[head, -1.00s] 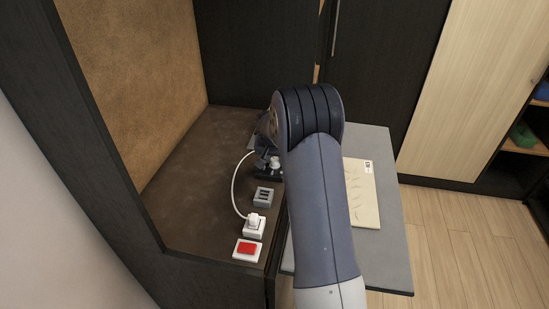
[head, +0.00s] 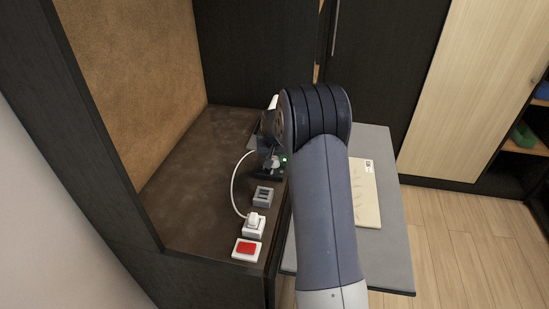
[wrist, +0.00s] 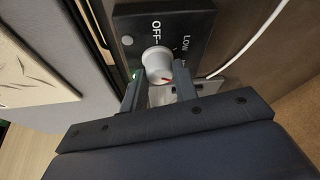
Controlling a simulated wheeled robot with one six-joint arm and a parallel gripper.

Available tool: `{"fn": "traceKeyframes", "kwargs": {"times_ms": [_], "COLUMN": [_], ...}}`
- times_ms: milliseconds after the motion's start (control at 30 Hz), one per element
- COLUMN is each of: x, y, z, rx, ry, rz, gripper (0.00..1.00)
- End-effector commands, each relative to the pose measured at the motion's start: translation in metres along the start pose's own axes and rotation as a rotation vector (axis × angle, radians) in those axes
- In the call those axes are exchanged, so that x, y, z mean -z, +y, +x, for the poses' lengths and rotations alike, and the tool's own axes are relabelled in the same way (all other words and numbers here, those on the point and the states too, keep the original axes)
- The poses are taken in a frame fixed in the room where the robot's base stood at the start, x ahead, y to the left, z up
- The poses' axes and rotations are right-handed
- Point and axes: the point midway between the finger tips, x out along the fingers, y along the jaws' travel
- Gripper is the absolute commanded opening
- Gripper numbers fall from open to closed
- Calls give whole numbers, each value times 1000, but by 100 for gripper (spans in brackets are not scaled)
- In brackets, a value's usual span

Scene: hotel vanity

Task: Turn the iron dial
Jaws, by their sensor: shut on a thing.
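The dial (wrist: 156,62) is a round white knob on a dark panel (wrist: 186,24) marked OFF and LOW; further lettering is partly covered. A red mark shows on the dial's lower right side, away from OFF. My gripper (wrist: 158,76) is shut on the dial, one finger on each side. A green light (wrist: 136,74) glows beside the left finger. In the head view the same green light (head: 284,158) shows beside my gripper, which is largely hidden by my arm. A white tip (head: 272,102) pokes out behind my arm; I cannot tell if it is the iron.
A white cord (head: 235,185) runs to a plug in a white socket (head: 254,229). A grey outlet block (head: 264,196) and a red switch (head: 247,248) stand along the brown counter (head: 190,205). A cream patterned sheet (head: 366,195) lies on the grey surface at right.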

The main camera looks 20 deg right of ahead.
Motion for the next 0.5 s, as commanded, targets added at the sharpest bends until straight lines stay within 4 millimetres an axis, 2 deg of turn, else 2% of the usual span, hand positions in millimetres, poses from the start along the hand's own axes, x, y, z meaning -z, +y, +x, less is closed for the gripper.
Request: {"fn": "traceKeyframes", "kwargs": {"times_ms": [167,200,433,500], "x": [0,0,0,0], "y": [0,0,0,0], "z": [0,0,0,0], "rx": [0,0,-1,-1], "ry": [-1,0,0,0], "rz": [1,1,1,1], "gripper": [5,30,49,50]}}
